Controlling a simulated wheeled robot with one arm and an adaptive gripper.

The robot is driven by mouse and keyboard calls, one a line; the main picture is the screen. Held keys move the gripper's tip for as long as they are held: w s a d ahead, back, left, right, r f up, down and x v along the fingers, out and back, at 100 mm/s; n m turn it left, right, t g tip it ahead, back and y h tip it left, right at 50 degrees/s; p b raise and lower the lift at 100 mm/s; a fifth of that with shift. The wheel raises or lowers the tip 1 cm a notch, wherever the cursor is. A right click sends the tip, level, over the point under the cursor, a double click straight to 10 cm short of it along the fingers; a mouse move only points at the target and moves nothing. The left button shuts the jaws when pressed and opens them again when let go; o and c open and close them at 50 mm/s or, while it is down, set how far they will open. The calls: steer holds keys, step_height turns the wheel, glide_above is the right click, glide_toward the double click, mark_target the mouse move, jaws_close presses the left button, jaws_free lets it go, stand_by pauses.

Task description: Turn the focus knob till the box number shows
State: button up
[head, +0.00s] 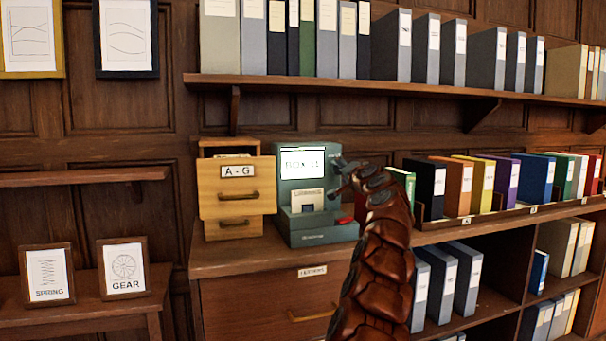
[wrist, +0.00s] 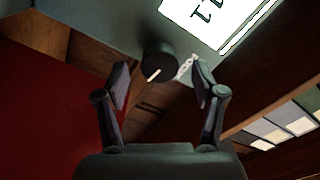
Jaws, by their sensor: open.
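A grey-green reader (head: 284,225) stands on the cabinet top, with a lit screen (head: 302,163) that shows text looking like "BOX 11". The wrist view shows part of the same bright screen (wrist: 212,18) with "11" at the top right. The dark round focus knob (wrist: 159,62) has a white pointer line and sits on the reader's side, ahead of my fingers. My gripper (wrist: 160,90) is open, with its two fingers apart and the knob just beyond the gap between them. In the head view my gripper (head: 344,175) is at the reader's right side and hides the knob.
A wooden drawer box (head: 215,208) marked A-G stands left of the reader. A shelf with coloured binders (head: 465,190) is close to the right of my arm. A red surface (wrist: 50,120) fills the wrist view's left.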

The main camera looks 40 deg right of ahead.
steer(key=b+v, duration=0.4)
steer(key=v, duration=0.1)
steer(key=shift+s+a, duration=0.15)
steer(key=shift+s, duration=0.2)
stand_by(0.5)
